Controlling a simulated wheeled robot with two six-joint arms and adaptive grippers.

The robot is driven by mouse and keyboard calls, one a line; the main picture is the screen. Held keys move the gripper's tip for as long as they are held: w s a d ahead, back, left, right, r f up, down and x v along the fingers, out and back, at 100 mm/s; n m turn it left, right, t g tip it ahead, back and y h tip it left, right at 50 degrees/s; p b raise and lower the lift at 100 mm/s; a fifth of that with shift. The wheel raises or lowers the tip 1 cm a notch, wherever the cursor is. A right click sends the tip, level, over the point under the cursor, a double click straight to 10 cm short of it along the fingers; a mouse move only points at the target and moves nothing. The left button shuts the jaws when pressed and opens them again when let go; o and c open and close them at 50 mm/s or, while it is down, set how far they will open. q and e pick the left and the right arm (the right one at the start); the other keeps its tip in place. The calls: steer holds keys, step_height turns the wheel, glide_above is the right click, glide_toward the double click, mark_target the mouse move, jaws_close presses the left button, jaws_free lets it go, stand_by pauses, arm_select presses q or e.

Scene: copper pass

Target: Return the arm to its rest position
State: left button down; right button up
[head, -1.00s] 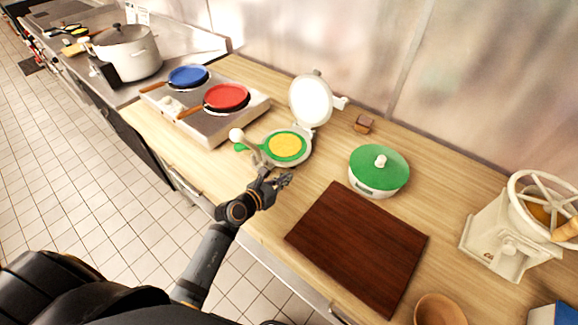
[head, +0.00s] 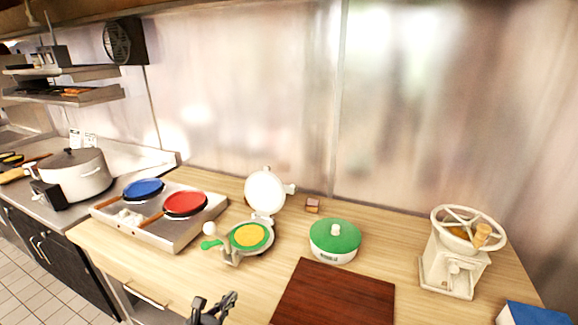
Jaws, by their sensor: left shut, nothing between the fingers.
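My left gripper (head: 226,300) shows at the bottom edge of the head view, in front of the counter's near side. It is shut and empty. Most of my left arm is below the frame. My right gripper is not in view. The gripper is apart from the open press (head: 264,192), which holds a yellow disc (head: 249,235) on its green-rimmed lower plate. The dark wooden board (head: 335,297) lies to the right of the gripper.
A green-lidded container (head: 335,236) stands behind the board. A two-plate burner (head: 180,233) with a blue pan (head: 144,188) and a red pan (head: 186,203) is at left. A white grinder (head: 452,265) stands at right. A large pot (head: 75,178) is at far left.

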arm_select(q)
steer(key=s+a+r+n+t+y, duration=0.2)
steer(key=a+r+n+t+y, duration=0.3)
steer(key=a+r+n+y, duration=0.95)
steer(key=s+a+f+n+g+h, duration=0.1)
steer(key=s+a+f+n+g, duration=0.2)
steer(key=n, duration=0.6)
steer(key=s+f+n+g, duration=0.4)
steer(key=f+n, duration=0.1)
steer(key=n, duration=0.4)
steer(key=s+d+f+n+g+h, duration=0.6)
steer(key=s+d+f+g+h, duration=0.3)
steer(key=s, duration=0.5)
step_height(320, 180, down, 28)
steer(key=s+a+y, duration=0.2)
steer(key=s+f+g+b, duration=0.1)
steer(key=s+f, duration=1.5)
steer(key=s, duration=0.2)
steer(key=shift+s+a+g, duration=0.2)
steer(key=shift+a+g, duration=0.15)
steer(key=shift+g, duration=0.05)
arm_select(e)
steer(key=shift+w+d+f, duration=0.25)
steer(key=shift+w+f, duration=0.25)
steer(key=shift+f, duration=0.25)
